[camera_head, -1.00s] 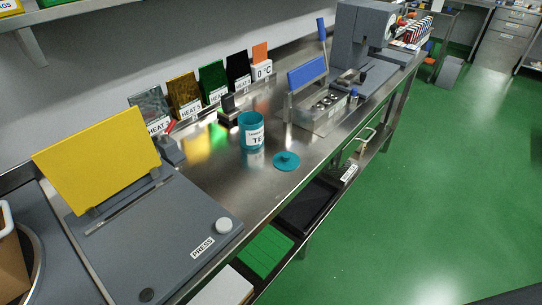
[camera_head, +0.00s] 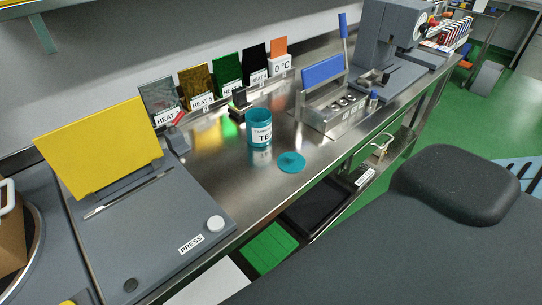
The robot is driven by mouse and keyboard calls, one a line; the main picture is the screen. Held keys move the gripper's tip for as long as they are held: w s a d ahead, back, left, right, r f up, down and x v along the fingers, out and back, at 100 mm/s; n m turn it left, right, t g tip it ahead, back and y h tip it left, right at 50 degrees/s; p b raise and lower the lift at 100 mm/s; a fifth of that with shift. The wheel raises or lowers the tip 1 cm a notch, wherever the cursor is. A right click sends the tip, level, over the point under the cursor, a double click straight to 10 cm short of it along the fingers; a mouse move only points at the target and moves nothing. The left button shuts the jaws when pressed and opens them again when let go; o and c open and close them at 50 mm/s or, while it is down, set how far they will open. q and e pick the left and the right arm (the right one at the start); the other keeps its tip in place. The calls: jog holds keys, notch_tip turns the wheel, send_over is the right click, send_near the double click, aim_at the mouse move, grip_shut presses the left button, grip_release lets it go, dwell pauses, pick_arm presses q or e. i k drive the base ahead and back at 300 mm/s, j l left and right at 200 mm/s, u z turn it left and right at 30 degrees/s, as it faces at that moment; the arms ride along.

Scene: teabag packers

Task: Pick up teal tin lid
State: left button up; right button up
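The teal tin lid (camera_head: 291,162) lies flat on the steel bench (camera_head: 222,175), near its front edge. It is a round disc with a small knob on top. The open teal tin (camera_head: 259,128) stands upright behind it and to the left, with a white label on its front. The lid and the tin are apart. Neither of my grippers is in view, and nothing touches the lid.
A grey press (camera_head: 150,235) with a raised yellow panel (camera_head: 98,148) stands to the left. A metal box with a blue flap (camera_head: 323,70) stands to the right. Labelled coloured panels line the wall. A green tray (camera_head: 268,248) is below the bench.

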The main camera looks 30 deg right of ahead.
aim_at(289, 161)
jog(key=k+l+u, duration=0.1)
jog(key=l+u, duration=0.2)
jog(key=k+l+u, duration=0.15)
jog(key=l+u, duration=0.15)
jog(key=l, duration=0.25)
jog(key=k+l, duration=0.15)
jog(key=l, duration=0.3)
jog(key=k+l+u, duration=0.1)
jog(key=l, duration=0.3)
jog(key=k+l, duration=0.3)
jog(key=l, duration=0.15)
jog(key=k+l+u, duration=0.1)
jog(key=l, duration=0.3)
jog(key=k, duration=0.05)
